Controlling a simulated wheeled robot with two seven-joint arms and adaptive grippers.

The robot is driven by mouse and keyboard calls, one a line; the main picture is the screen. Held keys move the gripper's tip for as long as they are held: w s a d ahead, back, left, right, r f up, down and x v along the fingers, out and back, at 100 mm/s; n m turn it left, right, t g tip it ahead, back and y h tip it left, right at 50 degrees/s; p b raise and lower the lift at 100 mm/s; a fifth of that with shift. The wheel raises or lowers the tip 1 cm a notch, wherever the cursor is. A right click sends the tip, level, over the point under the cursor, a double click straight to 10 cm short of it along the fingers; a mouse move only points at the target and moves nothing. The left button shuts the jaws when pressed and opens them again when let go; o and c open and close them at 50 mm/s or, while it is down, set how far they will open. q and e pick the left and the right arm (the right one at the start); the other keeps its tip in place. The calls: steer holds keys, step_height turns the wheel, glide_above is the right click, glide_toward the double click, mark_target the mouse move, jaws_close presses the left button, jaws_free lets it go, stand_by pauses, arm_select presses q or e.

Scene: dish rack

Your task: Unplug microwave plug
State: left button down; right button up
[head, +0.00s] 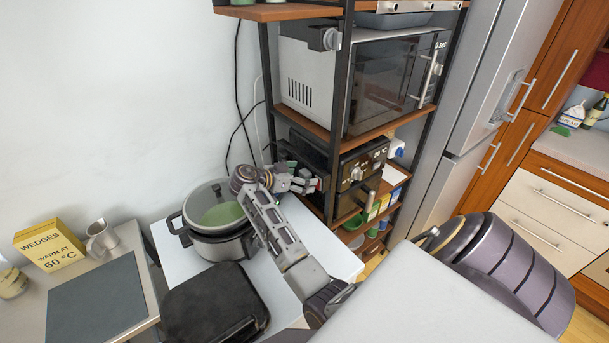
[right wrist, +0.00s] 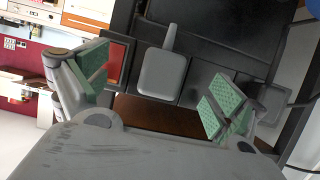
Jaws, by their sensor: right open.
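The microwave (head: 310,88) stands on an upper shelf of the rack, its door shut. My right gripper (head: 312,181) is at the left side of the shelf below, near a black appliance (head: 360,178). In the right wrist view its two green-padded fingers (right wrist: 160,92) are wide apart and empty. A grey, rounded, plug-like block (right wrist: 162,74) with a short stem lies between and beyond the fingers, against a dark panel with square sections. The fingers do not touch it. In the head view I cannot make out the plug behind my gripper. My left gripper is not in view.
A cooker pot with a glass lid (head: 215,215) stands on the white table under my right arm, beside a black appliance (head: 215,305). Dark cords (head: 240,100) hang along the wall left of the rack. A fridge (head: 440,170) stands right of the rack.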

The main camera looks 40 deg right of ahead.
stand_by(0.3)
steer(key=c, duration=0.7)
steer(key=shift+s+a+r, duration=0.1)
steer(key=shift+a+r, duration=0.05)
steer(key=c, duration=1.1)
jaws_close()
steer(key=shift+a+f, duration=0.25)
steer(key=shift+w+a+r+b, duration=0.1)
steer(key=shift+w+a+b, duration=0.2)
steer(key=shift+a, duration=0.3)
steer(key=shift+w+a+b, duration=0.1)
steer(key=shift+a+b, duration=0.3)
steer(key=shift+a, duration=1.6)
